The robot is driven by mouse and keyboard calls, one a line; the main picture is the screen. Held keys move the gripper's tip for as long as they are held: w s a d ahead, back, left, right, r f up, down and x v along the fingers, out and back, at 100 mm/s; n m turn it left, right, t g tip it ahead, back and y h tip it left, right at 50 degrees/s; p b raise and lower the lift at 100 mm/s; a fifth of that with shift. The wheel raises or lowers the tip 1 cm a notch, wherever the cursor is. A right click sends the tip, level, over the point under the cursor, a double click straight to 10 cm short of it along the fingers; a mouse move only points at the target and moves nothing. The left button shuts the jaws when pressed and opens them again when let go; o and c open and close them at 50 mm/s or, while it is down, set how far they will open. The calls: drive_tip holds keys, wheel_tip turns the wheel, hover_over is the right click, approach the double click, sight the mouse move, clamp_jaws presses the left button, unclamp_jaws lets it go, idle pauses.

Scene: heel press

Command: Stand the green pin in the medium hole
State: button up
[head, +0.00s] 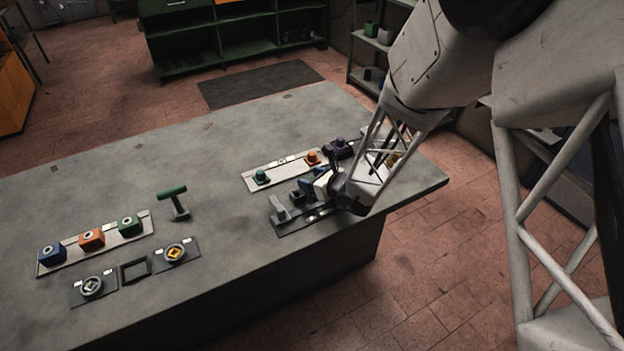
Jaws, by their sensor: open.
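On the table, a light strip (285,171) carries a small teal-green knobbed piece (261,176) and an orange one (312,158); the green one may be the green pin. My gripper (318,192) is low over the table's right part, just in front of this strip, beside a dark plate (290,225) with grey blocks (282,210). It is open; its fingertips are small and partly lost among dark parts, and I see nothing held. I cannot tell which opening is the medium hole; my gripper and arm hide part of this area.
At left, a light strip (98,244) bears blue (52,254), orange (92,239) and green (130,225) blocks. A green-topped T-handle (173,192) stands nearby. Dark plates (92,286) lie along the front. The table's middle (235,225) is clear.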

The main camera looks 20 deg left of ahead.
drive_tip(key=shift+v, duration=3.9)
drive_tip(key=shift+r, duration=0.15)
drive_tip(key=s+d+r+n+g+h, duration=0.1)
drive_tip(key=s+d+r+n+g, duration=0.2)
drive_tip(key=s+d+r+n, duration=0.25)
drive_tip(key=s+d+r+n+g+h, duration=0.1)
drive_tip(key=s+d+r+n+g, duration=0.15)
drive_tip(key=s+r+n, duration=0.4)
drive_tip(key=s+d+r+n+h, duration=0.3)
drive_tip(key=s+d+r, duration=0.1)
drive_tip(key=d, duration=0.4)
drive_tip(key=s+d+r+n+t+h, duration=0.1)
drive_tip(key=s+d+r+n+h, duration=0.3)
drive_tip(key=s+d, duration=0.2)
drive_tip(key=s+d+r+n+t+h, duration=0.1)
drive_tip(key=s+d+r+n+h, duration=0.2)
drive_tip(key=d, duration=0.6)
drive_tip(key=shift+s+d+r+n, duration=0.4)
drive_tip(key=shift+s+r+n, duration=0.3)
drive_tip(key=shift+s, duration=0.35)
drive_tip(key=shift+r, duration=0.1)
drive_tip(key=shift+c, duration=0.8)
